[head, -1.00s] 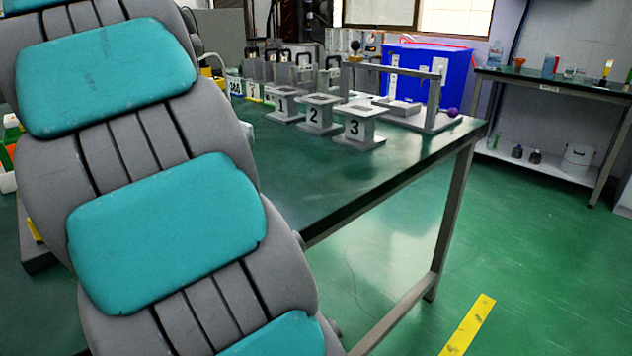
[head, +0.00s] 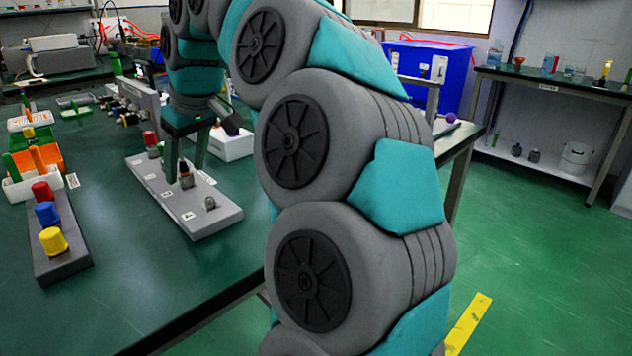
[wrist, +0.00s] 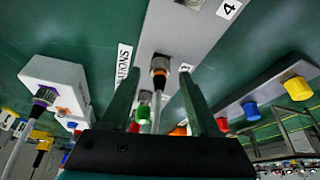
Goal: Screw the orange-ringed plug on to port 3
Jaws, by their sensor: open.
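The grey port strip (head: 197,222) lies on the green table, with numbered labels beside its ports. The orange-ringed plug (wrist: 160,70) stands upright on one of its ports, its cable running towards my gripper. The label beside it, partly hidden by a finger, looks like a 3; label 4 (wrist: 230,9) is by the neighbouring bare port (head: 210,202). My gripper (head: 186,174) is open, pointing down over the strip. In the wrist view, its dark green fingers (wrist: 157,64) stand either side of the plug with gaps visible. How far the plug is screwed on cannot be told.
A dark block (head: 62,265) with red, blue and yellow caps stands left of the strip. A white box (wrist: 50,78) with a purple-ringed plug (wrist: 44,97) is near the strip. An orange-and-white tray (head: 40,158) sits farther left. Bare table lies between.

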